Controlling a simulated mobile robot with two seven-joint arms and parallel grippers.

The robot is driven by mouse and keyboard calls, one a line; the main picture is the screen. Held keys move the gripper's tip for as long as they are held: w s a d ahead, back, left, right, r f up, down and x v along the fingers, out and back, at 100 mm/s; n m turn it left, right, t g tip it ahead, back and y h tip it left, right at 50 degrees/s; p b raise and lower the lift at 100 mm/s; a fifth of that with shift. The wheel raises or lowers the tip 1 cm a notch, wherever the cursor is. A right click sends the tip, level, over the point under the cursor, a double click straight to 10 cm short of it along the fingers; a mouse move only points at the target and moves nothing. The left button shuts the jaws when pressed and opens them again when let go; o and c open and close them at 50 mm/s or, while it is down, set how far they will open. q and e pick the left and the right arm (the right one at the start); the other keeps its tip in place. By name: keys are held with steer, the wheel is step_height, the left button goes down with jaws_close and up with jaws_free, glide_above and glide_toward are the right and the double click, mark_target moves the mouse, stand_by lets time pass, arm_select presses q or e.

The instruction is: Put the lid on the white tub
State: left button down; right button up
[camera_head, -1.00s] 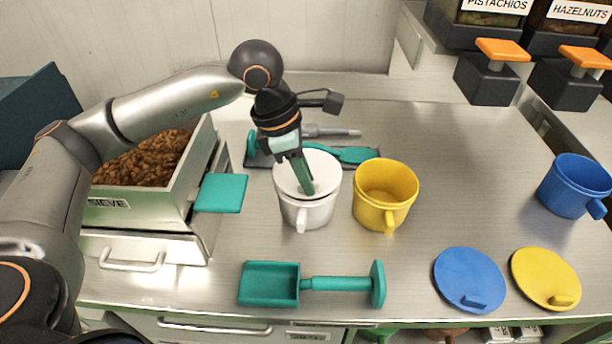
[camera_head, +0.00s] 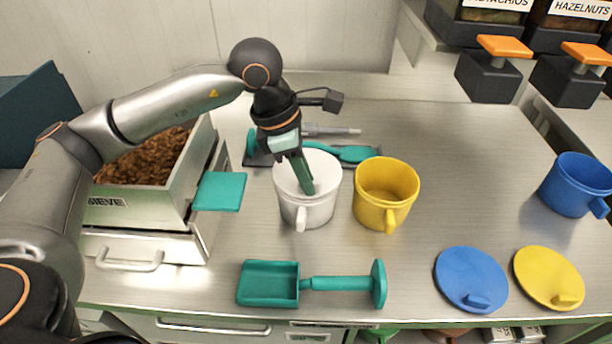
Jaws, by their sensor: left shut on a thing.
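The white tub (camera_head: 309,213) stands upright on the metal counter, with its handle toward the front. The white lid (camera_head: 322,171) lies over the tub's mouth and looks about level and centred; I cannot tell whether it is fully seated. My left gripper (camera_head: 306,186) reaches down from above and is shut on the lid's grip, which its fingers mostly hide. My right gripper is not in view.
A yellow tub (camera_head: 385,196) stands open just right of the white tub. A teal scoop (camera_head: 270,284) lies in front. Blue (camera_head: 470,277) and yellow (camera_head: 548,276) lids lie front right. A blue tub (camera_head: 577,186) stands far right. A sieve box (camera_head: 140,207) is at left.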

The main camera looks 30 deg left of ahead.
arm_select(q)
steer(key=shift+f+b, duration=0.3)
steer(key=shift+b, duration=0.05)
stand_by(0.6)
stand_by(0.3)
steer(key=shift+c, duration=1.7)
jaws_free()
steer(key=shift+r, duration=0.1)
steer(key=shift+r+p, duration=2.35)
steer(key=shift+r, duration=1.15)
steer(key=shift+f, duration=0.1)
